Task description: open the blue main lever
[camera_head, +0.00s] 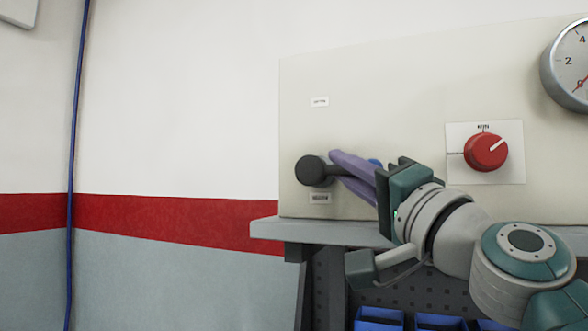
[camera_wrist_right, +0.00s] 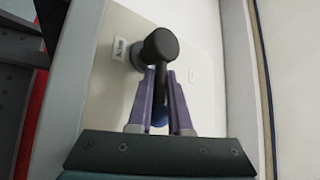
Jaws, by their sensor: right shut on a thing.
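The blue main lever has a round black pivot (camera_head: 311,170) on the left part of the pale panel. Its blue end (camera_head: 375,163) shows just behind the purple fingers. In the right wrist view, the black pivot (camera_wrist_right: 160,46) is near the top, and a dark arm runs from it to the blue end (camera_wrist_right: 160,117) between the fingers. My right gripper (camera_head: 340,165) comes in from the right, its purple fingers shut on the lever's arm, one on each side. The fingers hide part of the arm in the head view. My left gripper is not in view.
A red knob (camera_head: 486,152) on a white plate sits right of my gripper. A round gauge (camera_head: 573,75) is cut off at the upper right. A grey ledge (camera_head: 330,233) runs under the panel (camera_head: 400,80), with blue bins (camera_head: 380,319) below.

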